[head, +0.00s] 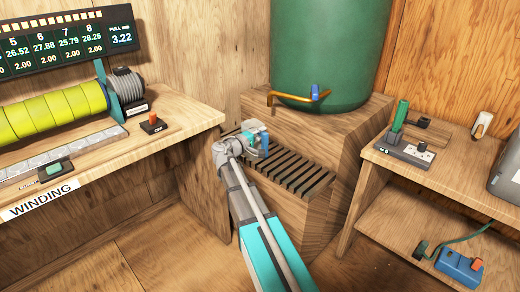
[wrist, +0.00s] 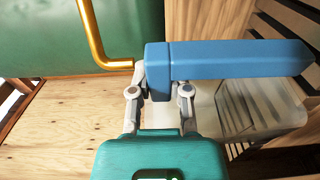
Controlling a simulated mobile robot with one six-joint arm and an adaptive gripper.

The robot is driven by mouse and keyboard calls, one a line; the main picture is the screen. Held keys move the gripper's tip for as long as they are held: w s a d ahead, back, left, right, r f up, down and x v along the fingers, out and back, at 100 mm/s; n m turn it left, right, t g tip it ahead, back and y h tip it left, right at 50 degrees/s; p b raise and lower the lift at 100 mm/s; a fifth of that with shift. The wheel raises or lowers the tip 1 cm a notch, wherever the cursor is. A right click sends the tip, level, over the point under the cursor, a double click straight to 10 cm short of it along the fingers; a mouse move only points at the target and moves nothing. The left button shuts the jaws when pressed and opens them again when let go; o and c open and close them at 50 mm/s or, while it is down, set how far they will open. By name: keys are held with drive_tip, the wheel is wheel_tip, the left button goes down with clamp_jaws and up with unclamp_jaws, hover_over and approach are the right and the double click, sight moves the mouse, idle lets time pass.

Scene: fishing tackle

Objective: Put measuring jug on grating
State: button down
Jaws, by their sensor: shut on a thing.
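The measuring jug (wrist: 262,108) has a clear body and a blue handle (wrist: 225,60). My gripper (wrist: 160,92) is shut on the handle, and the clear body shows to the right of the fingers in the wrist view. In the head view the jug's blue part (head: 263,139) shows at the end of my arm, by my gripper (head: 249,146). The slatted grating (head: 290,176) lies on the low wooden step, under and to the right of the gripper. My arm covers part of it. I cannot tell whether the jug touches the slats.
A green tank (head: 330,45) stands behind on a wooden block, with a brass tap pipe (head: 290,98) and blue lever (head: 315,91); the pipe (wrist: 94,40) is close in the wrist view. A winding bench (head: 90,165) is left, a side table (head: 440,175) right.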

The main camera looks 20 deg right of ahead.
drive_tip(key=shift+w+d+f+b, duration=0.3)
drive_tip(key=shift+w+f, duration=0.1)
drive_tip(key=shift+f, duration=0.35)
drive_tip(key=shift+w+d+f+b, duration=0.25)
drive_tip(key=shift+w+f+b, duration=0.2)
drive_tip(key=shift+b, duration=0.2)
drive_tip(key=shift+s+f+b, duration=0.1)
drive_tip(key=shift+f+b, duration=1.25)
drive_tip(key=shift+f, duration=0.1)
drive_tip(key=shift+f, duration=0.15)
drive_tip(key=c, duration=0.6)
unclamp_jaws()
drive_tip(key=shift+r, duration=0.2)
drive_tip(key=v, duration=1.2)
